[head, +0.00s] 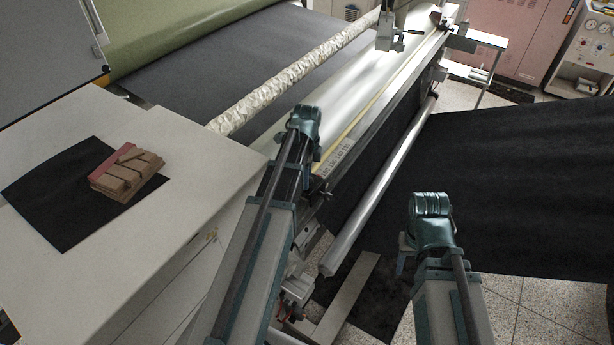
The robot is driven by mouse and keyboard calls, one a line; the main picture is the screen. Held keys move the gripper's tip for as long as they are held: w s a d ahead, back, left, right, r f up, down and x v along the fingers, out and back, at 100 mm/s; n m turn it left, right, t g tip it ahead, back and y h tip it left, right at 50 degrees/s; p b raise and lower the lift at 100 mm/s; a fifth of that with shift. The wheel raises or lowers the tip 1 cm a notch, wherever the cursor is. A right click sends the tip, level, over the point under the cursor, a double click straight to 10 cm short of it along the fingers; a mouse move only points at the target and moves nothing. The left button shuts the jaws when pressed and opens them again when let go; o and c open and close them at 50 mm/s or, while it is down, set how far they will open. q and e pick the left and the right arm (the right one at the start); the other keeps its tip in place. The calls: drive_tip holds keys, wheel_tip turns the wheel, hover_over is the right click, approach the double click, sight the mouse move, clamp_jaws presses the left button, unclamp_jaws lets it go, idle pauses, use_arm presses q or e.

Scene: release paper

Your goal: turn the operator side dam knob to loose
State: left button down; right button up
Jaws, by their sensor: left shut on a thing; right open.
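The operator side dam knob cannot be made out; my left arm covers part of the machine's near end. The long coating trough (372,88) runs from there to the upper right, with a yellow strip and a numbered label (338,158) on its near edge. A small dark fitting (318,194) sits below the label, beside my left arm. My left arm reaches up over the near end, and its gripper is hidden behind the arm. My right arm stands over the floor right of the machine; its gripper does not show either.
A pale table (70,123) at left holds a black sheet (40,205) with brown blocks (125,173). A wrapped roller (290,78) lies behind the trough, and a metal roller (375,195) in front. Black material (510,180) spreads at right.

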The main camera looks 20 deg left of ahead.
use_arm(q)
drive_tip(key=shift+m, duration=2)
drive_tip(key=shift+c, duration=1.8)
unclamp_jaws()
drive_tip(key=shift+r, duration=0.1)
wheel_tip(320, 180, up, 14)
drive_tip(key=p, duration=1.4)
drive_tip(key=shift+f, duration=0.2)
